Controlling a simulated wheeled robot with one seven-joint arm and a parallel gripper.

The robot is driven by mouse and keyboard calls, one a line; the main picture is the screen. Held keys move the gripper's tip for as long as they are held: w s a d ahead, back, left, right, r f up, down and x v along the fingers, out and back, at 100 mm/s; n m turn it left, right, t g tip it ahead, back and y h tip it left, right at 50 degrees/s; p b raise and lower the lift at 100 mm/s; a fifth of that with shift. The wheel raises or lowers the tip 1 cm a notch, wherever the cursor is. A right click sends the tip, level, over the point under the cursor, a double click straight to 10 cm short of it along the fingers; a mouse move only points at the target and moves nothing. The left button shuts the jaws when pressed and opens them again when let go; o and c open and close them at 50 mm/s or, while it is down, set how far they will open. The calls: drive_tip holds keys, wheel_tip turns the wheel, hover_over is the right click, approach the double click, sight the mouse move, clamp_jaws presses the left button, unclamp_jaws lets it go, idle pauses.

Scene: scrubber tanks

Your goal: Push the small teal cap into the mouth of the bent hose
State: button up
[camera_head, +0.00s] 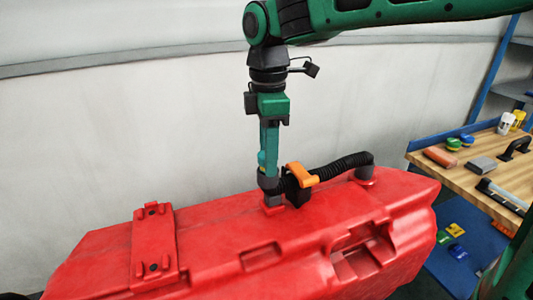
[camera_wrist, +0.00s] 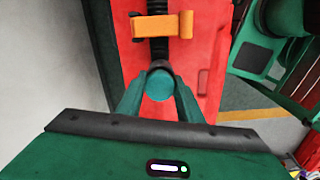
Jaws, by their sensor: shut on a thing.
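The small teal cap (camera_wrist: 159,86) shows as a round disc between the fingers of my gripper (camera_wrist: 159,72) in the wrist view. My gripper is shut on it.
An orange clamp (camera_head: 301,175) sits across the hose close to my fingers. The red tank (camera_head: 215,245) has a raised hatch (camera_head: 155,245) at left. A workbench (camera_head: 440,180) with several small items stands at right. A pale curved wall is behind.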

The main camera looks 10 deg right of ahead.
drive_tip(key=shift+s+f, duration=0.15)
drive_tip(key=shift+f, duration=0.3)
idle(0.4)
idle(0.4)
drive_tip(key=o, duration=1.4)
drive_tip(key=shift+o, duration=0.6)
drive_tip(key=shift+r, duration=0.15)
drive_tip(key=shift+w+r, duration=0.2)
drive_tip(key=shift+r, duration=2.15)
